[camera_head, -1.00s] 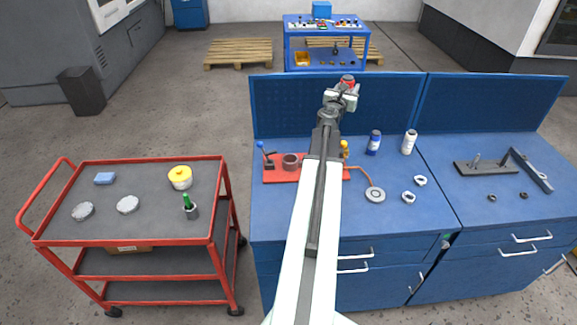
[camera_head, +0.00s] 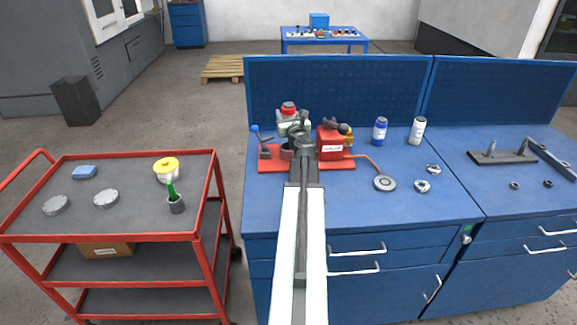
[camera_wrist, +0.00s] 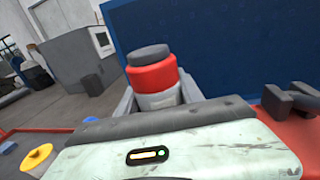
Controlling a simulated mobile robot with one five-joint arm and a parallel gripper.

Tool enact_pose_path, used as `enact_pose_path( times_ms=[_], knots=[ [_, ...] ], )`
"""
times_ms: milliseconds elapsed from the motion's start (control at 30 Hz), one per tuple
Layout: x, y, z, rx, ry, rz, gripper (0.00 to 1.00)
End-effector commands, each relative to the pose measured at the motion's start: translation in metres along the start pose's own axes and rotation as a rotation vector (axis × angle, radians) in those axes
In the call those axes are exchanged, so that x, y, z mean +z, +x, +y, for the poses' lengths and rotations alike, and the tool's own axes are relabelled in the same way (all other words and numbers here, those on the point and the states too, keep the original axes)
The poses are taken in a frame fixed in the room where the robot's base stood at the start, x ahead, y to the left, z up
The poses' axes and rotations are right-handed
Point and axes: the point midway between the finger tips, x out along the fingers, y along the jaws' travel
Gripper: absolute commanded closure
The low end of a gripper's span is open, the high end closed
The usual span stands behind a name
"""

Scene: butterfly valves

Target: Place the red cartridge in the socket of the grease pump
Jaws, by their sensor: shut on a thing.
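The red cartridge (camera_head: 288,107), with a dark grey cap, is upright in my gripper (camera_head: 290,122). In the wrist view the cartridge (camera_wrist: 152,74) stands between two grey fingers (camera_wrist: 160,100), its lower part hidden. The grease pump has a red base (camera_head: 270,165) on the blue bench, a red box (camera_head: 330,144), a lever with a blue knob (camera_head: 254,129) and a hose to a round grey disc. Its dark round socket (camera_head: 286,151) is partly hidden by my arm. In the head view the cartridge appears above the socket; I cannot tell how far behind or above it is.
A blue bottle (camera_head: 380,131) and a white bottle (camera_head: 417,131) stand right of the pump. A blue back panel (camera_head: 340,85) rises behind the bench. A red trolley (camera_head: 130,237) with several items is at the left. The bench front by the arm is clear.

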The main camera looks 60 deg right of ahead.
Motion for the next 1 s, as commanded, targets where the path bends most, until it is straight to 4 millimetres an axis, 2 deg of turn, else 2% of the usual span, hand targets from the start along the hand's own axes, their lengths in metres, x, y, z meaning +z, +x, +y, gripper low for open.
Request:
enact_pose_path(
  times_ms=[133, 300, 400, 567, 833, 1000],
  knots=[
    [-0.012, 0.000, -0.001, -0.001, 0.000, 0.000, 1.00],
    [-0.049, 0.000, -0.001, -0.003, 0.000, 0.000, 1.00],
    [-0.064, 0.000, -0.001, -0.003, 0.000, 0.000, 1.00],
    [-0.063, 0.000, -0.002, -0.004, 0.000, 0.000, 1.00],
    [-0.102, 0.000, -0.002, -0.004, 0.000, 0.000, 1.00],
    [-0.098, 0.000, -0.003, -0.005, 0.000, 0.000, 1.00]
  ],
)
